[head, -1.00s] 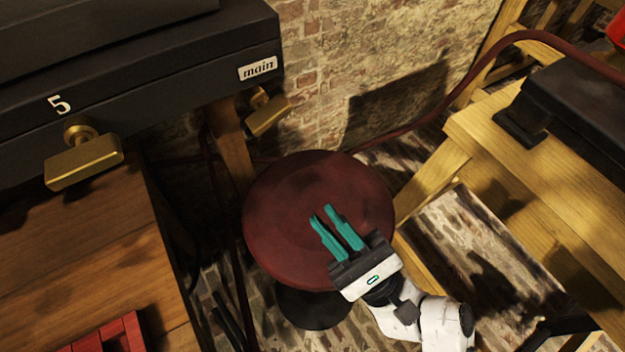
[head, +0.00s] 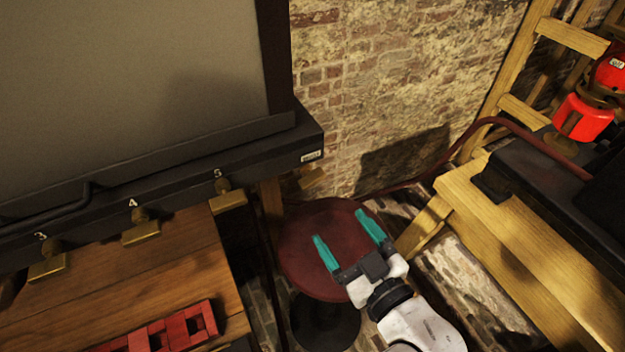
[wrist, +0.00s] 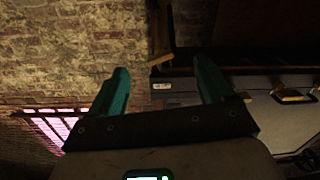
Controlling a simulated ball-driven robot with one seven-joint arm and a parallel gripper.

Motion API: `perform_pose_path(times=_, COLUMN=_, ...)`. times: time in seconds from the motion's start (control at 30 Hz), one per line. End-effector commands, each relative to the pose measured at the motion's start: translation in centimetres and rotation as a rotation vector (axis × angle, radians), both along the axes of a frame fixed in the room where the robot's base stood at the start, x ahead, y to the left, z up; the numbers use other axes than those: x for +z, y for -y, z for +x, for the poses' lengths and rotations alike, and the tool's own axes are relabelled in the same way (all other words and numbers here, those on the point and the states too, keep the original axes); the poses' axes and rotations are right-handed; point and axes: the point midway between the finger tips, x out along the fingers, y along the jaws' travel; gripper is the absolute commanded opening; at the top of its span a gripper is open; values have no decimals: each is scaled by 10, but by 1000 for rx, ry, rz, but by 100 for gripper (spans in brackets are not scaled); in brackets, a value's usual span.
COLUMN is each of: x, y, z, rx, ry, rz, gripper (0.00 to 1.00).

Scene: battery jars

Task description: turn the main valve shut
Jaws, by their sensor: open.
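The main valve's brass handle (head: 313,178) sticks out below the right end of the black cabinet, near the small white "main" label (head: 311,156). In the wrist view the label (wrist: 162,87) lies between my fingers, with a tan handle (wrist: 160,60) that looks like the main valve beside it. My gripper (head: 341,227) has teal fingers spread wide with nothing between them. In the head view it appears over the round red stool, below and right of the valve, apart from it. The valve's stem is hard to make out.
Brass handles numbered 3 (head: 48,267), 4 (head: 141,233) and 5 (head: 228,196) line the cabinet front. A round red stool (head: 300,265) stands below. A yellow wooden bench (head: 470,215) is at right, with a dark red hose (head: 440,165) along the brick wall.

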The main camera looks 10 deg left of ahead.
Motion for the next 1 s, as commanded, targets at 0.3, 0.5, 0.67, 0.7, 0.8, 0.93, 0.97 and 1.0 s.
perform_pose_path(times=0.3, x=29, y=-3, z=10, rx=-31, ry=146, rz=-157, gripper=81)
perform_pose_path(times=0.5, x=31, y=-22, z=36, rx=-29, ry=145, rz=-153, gripper=81)
perform_pose_path(times=0.67, x=30, y=-38, z=61, rx=-30, ry=143, rz=-154, gripper=81)
perform_pose_path(times=0.7, x=30, y=-42, z=66, rx=-29, ry=144, rz=-154, gripper=81)
perform_pose_path(times=0.8, x=29, y=-50, z=78, rx=-30, ry=142, rz=-154, gripper=81)
perform_pose_path(times=0.93, x=28, y=-56, z=87, rx=-30, ry=142, rz=-153, gripper=81)
perform_pose_path(times=0.97, x=28, y=-57, z=89, rx=-30, ry=142, rz=-153, gripper=81)
perform_pose_path(times=1.0, x=27, y=-58, z=90, rx=-30, ry=141, rz=-153, gripper=81)
